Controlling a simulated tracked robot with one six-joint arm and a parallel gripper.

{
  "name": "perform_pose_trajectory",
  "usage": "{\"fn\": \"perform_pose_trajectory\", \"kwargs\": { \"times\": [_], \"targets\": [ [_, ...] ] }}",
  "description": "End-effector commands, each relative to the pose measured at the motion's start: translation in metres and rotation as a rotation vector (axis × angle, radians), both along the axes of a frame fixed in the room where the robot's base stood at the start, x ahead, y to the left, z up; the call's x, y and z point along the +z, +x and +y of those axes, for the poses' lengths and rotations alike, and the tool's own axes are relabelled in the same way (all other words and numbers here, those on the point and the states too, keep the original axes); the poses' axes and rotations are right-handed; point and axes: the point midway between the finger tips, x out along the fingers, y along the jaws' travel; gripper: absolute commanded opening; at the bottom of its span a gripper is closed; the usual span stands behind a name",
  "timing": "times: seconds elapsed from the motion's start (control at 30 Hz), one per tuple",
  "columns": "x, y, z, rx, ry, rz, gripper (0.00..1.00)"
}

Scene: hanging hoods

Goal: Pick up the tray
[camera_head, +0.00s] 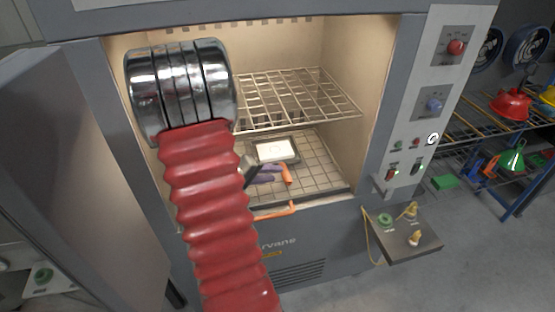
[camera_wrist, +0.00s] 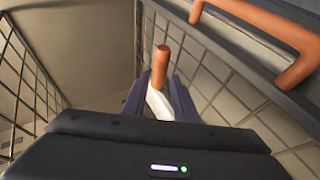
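The tray appears as a dark-rimmed, tile-patterned base (camera_head: 325,172) low in the open cabinet. An orange handle (camera_head: 275,212) is at its front edge. In the wrist view, this handle (camera_wrist: 300,72) and the dark rim (camera_wrist: 245,45) cross the upper right. My gripper (camera_head: 264,174) has purple fingers and is inside the cabinet, low over the tiles. In the wrist view, a second orange bar (camera_wrist: 161,62) stands between the fingertips, with a pale piece below it. The fingers are apart, on either side of this bar. I cannot tell whether they touch it.
A wire rack (camera_head: 300,95) spans the cabinet above my gripper. The cabinet door (camera_head: 85,170) is open at the left. A control panel (camera_head: 430,110) and a small side shelf (camera_head: 405,245) are at the right. Shelving with coloured items (camera_head: 510,100) stands farther right.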

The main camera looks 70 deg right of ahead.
Motion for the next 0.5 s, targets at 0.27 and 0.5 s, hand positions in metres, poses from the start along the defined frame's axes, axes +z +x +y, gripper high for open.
{"fn": "perform_pose_trajectory", "kwargs": {
  "times": [0.27,0.5],
  "targets": [
    [-0.017,-0.015,-0.024,-0.002,0.001,0.001,0.26],
    [-0.026,-0.022,-0.036,0.0,0.001,-0.001,0.26]
  ]
}}
